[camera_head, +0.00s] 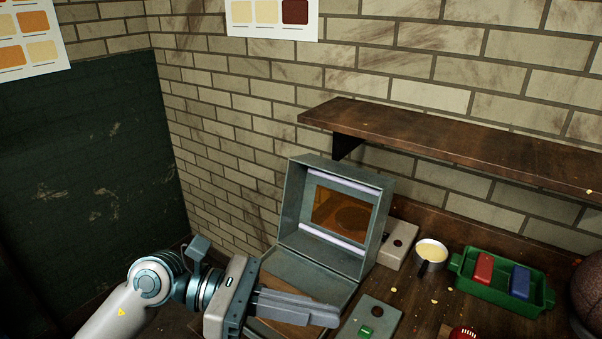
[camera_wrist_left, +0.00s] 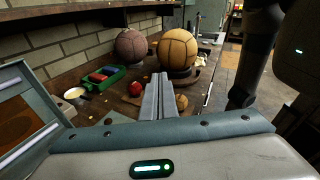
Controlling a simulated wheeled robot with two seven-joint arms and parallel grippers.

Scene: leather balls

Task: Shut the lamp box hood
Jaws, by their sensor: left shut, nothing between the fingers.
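The lamp box (camera_head: 310,277) is a grey-green metal box on the wooden bench against the brick wall. Its hood (camera_head: 290,212) stands raised and open, showing two pale tubes and an amber window (camera_head: 342,212). My left gripper (camera_head: 334,315) is shut and empty, with its fingers pointing right across the front of the box. Its fingers hide part of the box's front edge, and I cannot tell whether they touch it. In the left wrist view, the hood (camera_wrist_left: 22,105) shows at the left edge, beside the shut fingers (camera_wrist_left: 158,80). My right gripper is not in view.
A wooden shelf (camera_head: 450,143) juts from the wall right of the hood. On the bench are a cup (camera_head: 431,254), a green tray (camera_head: 500,289) with red and blue blocks, a plate with a green button (camera_head: 369,322), and two leather balls (camera_wrist_left: 131,46) (camera_wrist_left: 177,48).

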